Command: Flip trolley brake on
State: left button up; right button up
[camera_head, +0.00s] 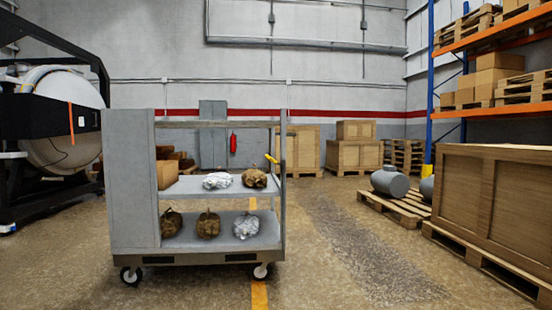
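A grey metal trolley (130,185) stands upright on the floor, left of the middle, with its open shelves facing me. A small yellow handle-like part (271,158) sticks out at its right side, above the upper shelf; I cannot tell whether it is the brake. Two front casters show, the left one (132,276) and the right one (262,271). No brake pedal can be made out on them at this size. Several brown and silvery lumps lie on the upper shelf (200,187) and the lower shelf (190,240). Neither of my grippers is in view.
A large round furnace door (60,120) in a black frame stands at left behind the trolley. Wooden crates (355,155) stand at the back. A big crate (495,205) and a pallet with grey cylinders (390,182) are at right. The floor right of the trolley is clear.

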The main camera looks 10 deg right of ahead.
aim_at(267, 156)
jog(key=i+l, duration=0.2)
jog(key=i, duration=0.25)
jog(key=i+l, duration=0.2)
jog(key=i, duration=0.25)
jog(key=i+l, duration=0.15)
jog(key=i, duration=0.35)
jog(key=i+l, duration=0.2)
jog(key=i, duration=0.25)
